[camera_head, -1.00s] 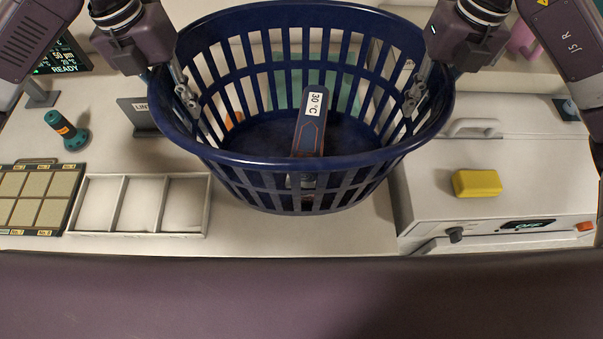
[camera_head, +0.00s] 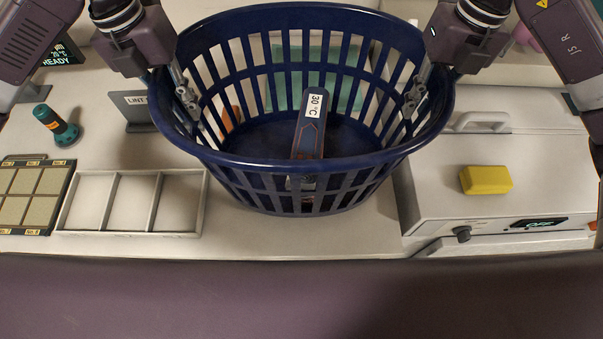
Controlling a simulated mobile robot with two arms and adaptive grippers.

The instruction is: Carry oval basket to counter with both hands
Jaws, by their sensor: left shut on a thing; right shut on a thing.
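The dark blue oval basket (camera_head: 300,165) is upright in the middle of the view, above or on the light counter (camera_head: 300,240); I cannot tell whether its base touches. My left gripper (camera_head: 187,97) is shut on the left side of its rim. My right gripper (camera_head: 414,97) is shut on the right side of its rim. A dark item with a "30 °C" label (camera_head: 315,105) shows in the basket's middle, partly hidden by the front wall. An orange thing and a green one show through the slats.
A white three-compartment tray (camera_head: 131,203) and a tan sample panel (camera_head: 33,195) lie to the left. A teal and orange tool (camera_head: 56,125) and a "LINT" sign (camera_head: 135,102) stand behind them. A white machine (camera_head: 500,150) with a yellow block (camera_head: 486,180) is close on the right.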

